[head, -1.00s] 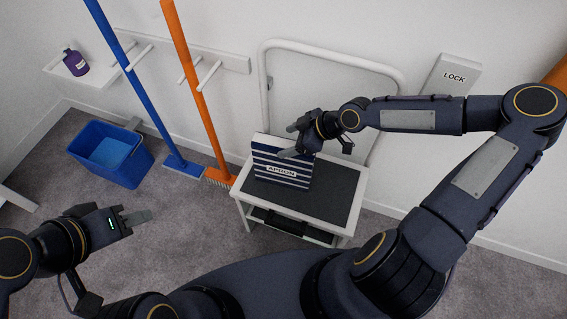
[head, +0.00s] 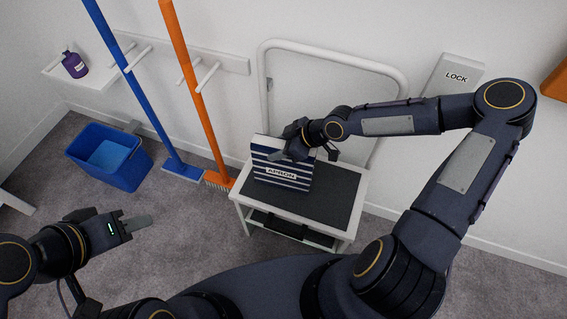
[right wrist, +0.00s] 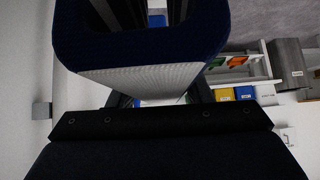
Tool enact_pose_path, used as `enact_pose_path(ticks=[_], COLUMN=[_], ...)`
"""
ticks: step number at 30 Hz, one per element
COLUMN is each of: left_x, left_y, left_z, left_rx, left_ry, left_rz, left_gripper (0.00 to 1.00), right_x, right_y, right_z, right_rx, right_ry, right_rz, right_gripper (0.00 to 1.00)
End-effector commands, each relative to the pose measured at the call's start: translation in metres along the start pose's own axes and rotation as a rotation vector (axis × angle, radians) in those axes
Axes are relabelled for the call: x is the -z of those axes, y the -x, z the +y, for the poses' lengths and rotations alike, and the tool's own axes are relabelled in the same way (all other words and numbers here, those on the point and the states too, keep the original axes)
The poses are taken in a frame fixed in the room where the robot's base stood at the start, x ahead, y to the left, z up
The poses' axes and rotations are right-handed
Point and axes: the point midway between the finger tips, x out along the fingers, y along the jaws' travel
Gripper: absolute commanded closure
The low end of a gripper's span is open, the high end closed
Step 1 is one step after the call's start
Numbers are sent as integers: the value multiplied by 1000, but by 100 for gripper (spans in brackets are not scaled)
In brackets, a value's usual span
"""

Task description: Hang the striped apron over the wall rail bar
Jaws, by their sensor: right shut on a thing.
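The apron (head: 268,159) is dark navy with white stripes and a label. It stands folded, like an upside-down V, on the dark top of a small white stand (head: 330,190). My right gripper (head: 291,147) is at its upper edge, shut on it. In the right wrist view the apron's blue and pale cloth (right wrist: 150,85) fills the space ahead of the gripper; the fingertips are mostly hidden. A white tubular rail bar (head: 335,48) is on the wall behind the stand. My left gripper (head: 138,223) is over the floor at left, apart from everything; its finger gap is unclear.
A blue broom (head: 142,100) and an orange broom (head: 192,85) lean at a peg rack (head: 235,64), left of the rail. A blue bucket (head: 110,155) stands on the floor. A shelf holds a purple bottle (head: 75,65). A LOCK box (head: 455,77) is on the wall at right.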

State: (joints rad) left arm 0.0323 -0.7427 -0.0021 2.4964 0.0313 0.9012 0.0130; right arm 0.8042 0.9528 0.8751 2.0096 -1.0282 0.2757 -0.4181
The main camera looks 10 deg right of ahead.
Motion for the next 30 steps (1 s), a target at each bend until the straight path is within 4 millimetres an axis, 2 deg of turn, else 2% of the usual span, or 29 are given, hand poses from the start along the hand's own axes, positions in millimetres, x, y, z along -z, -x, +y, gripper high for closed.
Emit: enact_pose_path(ticks=[1,3,4,14,20,23,28,30], left_x=[0,0,0,1,4,7,15,18], left_y=[0,0,0,2,8,14,30,35], left_z=[0,0,0,1,4,6,14,16], left_rx=[0,0,0,0,0,0,0,0], left_ry=[0,0,0,0,0,0,0,0], left_rz=[0,0,0,0,0,0,0,0], left_gripper=[64,64,64,64,64,64,64,64], right_x=[0,0,0,4,22,25,33,26], right_y=[0,0,0,4,22,45,99,117], right_z=[0,0,0,0,0,-6,-21,-28], right_rx=[0,0,0,-1,-3,-4,-7,-4], right_ry=[0,0,0,0,1,-4,-5,-9], right_rz=[0,0,0,0,0,-2,-3,-4], right_gripper=[81,91,91,92,92,92,92,92])
